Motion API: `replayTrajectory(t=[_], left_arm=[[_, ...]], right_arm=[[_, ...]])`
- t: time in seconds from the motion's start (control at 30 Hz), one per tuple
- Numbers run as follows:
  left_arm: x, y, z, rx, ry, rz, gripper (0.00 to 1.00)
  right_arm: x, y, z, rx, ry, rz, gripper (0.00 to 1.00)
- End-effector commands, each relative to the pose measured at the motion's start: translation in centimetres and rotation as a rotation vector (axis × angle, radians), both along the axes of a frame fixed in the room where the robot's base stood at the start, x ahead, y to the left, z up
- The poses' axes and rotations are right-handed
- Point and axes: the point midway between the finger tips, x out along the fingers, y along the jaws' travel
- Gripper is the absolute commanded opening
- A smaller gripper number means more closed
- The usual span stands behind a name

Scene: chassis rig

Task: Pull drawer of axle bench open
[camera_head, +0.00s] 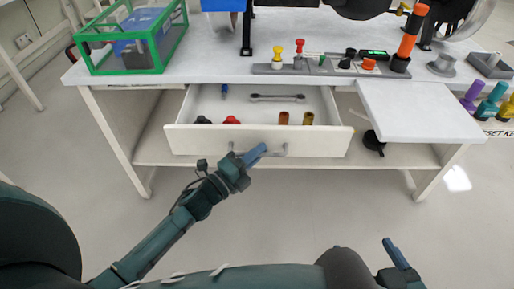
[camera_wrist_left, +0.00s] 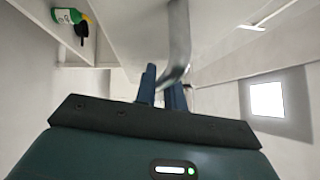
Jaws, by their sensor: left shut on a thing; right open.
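The axle bench (camera_head: 235,62) has a white drawer (camera_head: 190,142) that stands pulled out at the front. Inside the drawer lie a wrench (camera_head: 277,97), several red, brown and yellow sockets, and a small blue item. My left gripper (camera_head: 256,154) is at the metal handle (camera_head: 280,151) on the drawer front, shut on it. In the left wrist view the handle (camera_wrist_left: 179,40) runs down to the blue fingers (camera_wrist_left: 163,92). My right gripper (camera_head: 396,256) is low at the right, apart from the bench, with only part of it showing; it is open.
A green-framed case (camera_head: 100,62) stands on the bench at the left. A pale side board (camera_head: 415,108) juts out right of the drawer, near coloured sockets (camera_head: 487,107). The floor in front is clear.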

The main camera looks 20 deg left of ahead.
Motion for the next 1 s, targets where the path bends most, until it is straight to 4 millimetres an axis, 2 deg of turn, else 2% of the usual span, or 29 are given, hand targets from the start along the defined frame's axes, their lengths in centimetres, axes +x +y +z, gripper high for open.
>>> replayTrajectory(t=[0.37, 0.4, 0.67, 1.0], left_arm=[[-0.08, 0.06, -0.01, 0.002, 0.0, 0.001, 0.0], [-0.08, 0.06, -0.01, 0.002, 0.0, 0.001, 0.12], [-0.08, 0.03, 0.0, 0.001, -0.001, 0.001, 0.32], [-0.67, 0.34, -0.1, 0.0, 0.001, 0.001, 0.32]], right_arm=[[-0.17, -0.06, -0.03, 0.003, 0.001, -0.005, 0.8], [-0.16, -0.07, -0.02, 0.004, 0.0, -0.005, 0.8], [-0.14, -0.08, 0.0, 0.004, 0.0, -0.005, 0.8], [-0.02, -0.09, 0.17, 0.004, -0.004, -0.006, 0.8]])
